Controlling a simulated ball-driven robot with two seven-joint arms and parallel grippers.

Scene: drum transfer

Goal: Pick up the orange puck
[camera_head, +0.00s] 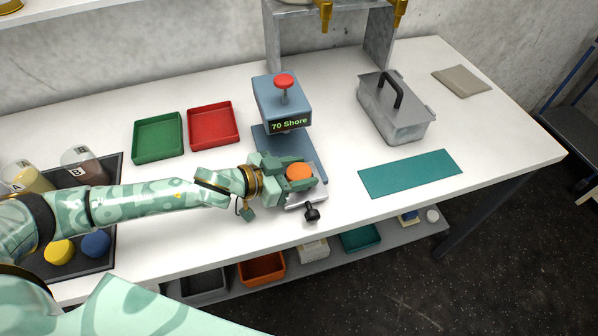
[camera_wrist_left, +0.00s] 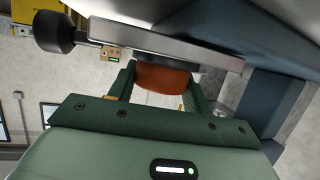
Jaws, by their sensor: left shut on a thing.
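The orange puck (camera_head: 299,172) is between the fingers of my left gripper (camera_head: 297,178), at the front end of the base of the blue-grey tester (camera_head: 282,100). My left gripper is shut on it. In the left wrist view the puck (camera_wrist_left: 163,80) sits between the two green fingers, close beside a metal bar (camera_wrist_left: 175,48). I cannot tell whether the puck touches the tester base. The tester display reads "70 Shore". My right gripper is not in view.
A black knob (camera_head: 312,212) sticks out in front of the tester. Green (camera_head: 158,153) and red trays (camera_head: 212,143) stand at left. A grey lidded box (camera_head: 395,120) and a teal mat (camera_head: 410,173) are at right.

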